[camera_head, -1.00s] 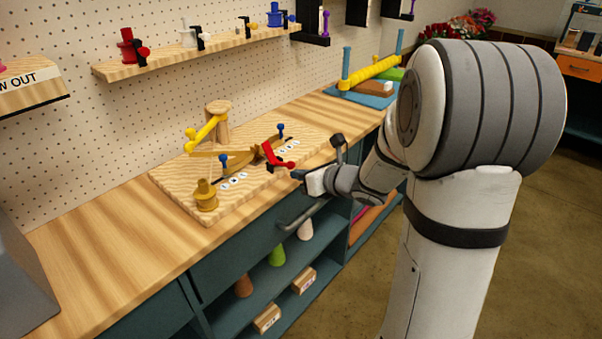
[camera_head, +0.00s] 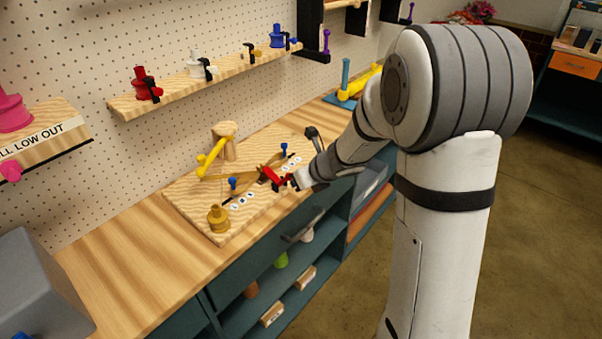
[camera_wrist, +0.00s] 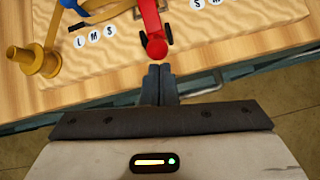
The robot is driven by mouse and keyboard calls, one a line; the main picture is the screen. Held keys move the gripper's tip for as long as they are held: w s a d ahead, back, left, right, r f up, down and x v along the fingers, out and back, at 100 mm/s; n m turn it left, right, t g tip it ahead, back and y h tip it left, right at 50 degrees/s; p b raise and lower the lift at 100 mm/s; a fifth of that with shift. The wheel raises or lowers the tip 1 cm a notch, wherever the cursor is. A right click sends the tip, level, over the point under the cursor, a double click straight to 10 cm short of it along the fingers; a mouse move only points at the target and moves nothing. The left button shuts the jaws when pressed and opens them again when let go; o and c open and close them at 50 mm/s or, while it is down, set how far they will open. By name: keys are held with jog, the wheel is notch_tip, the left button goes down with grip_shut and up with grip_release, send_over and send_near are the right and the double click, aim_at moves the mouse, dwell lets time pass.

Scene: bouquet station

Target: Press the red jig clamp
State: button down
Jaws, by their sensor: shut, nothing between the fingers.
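The red jig clamp (camera_head: 270,174) sits at the front edge of the wooden jig board (camera_head: 205,212) on the bench. In the wrist view the red clamp (camera_wrist: 152,28) points down toward me and ends in a round red tip. My gripper (camera_wrist: 160,70) is shut and empty, its fingertips just below that tip in the picture. I cannot tell whether they touch it. In the head view my gripper (camera_head: 293,181) is close to the right of the clamp, and its fingertips are hard to make out.
The board also bears blue-topped pegs (camera_head: 233,184), a yellow lever on a wooden post (camera_head: 212,158), a brass-coloured knob (camera_head: 218,218) and white letter discs (camera_wrist: 95,37). A shelf with spools (camera_head: 200,83) hangs behind. The bench's left front (camera_head: 130,265) is clear.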

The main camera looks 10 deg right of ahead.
jog(key=shift+w+a+r+p, duration=0.6)
jog(key=shift+a+r+p, duration=0.05)
jog(key=shift+r, duration=0.1)
jog(key=shift+w+a+r+p, duration=0.55)
jog(key=shift+a+r+p, duration=0.1)
jog(key=shift+r, duration=0.1)
jog(key=shift+s+d+f, duration=0.15)
jog(key=shift+s, duration=0.05)
jog(key=a+r+p+v, duration=0.1)
jog(key=v, duration=1)
jog(key=shift+w+a+r+p, duration=0.15)
jog(key=shift+w+r+p, duration=0.15)
jog(key=shift+r+p, duration=0.1)
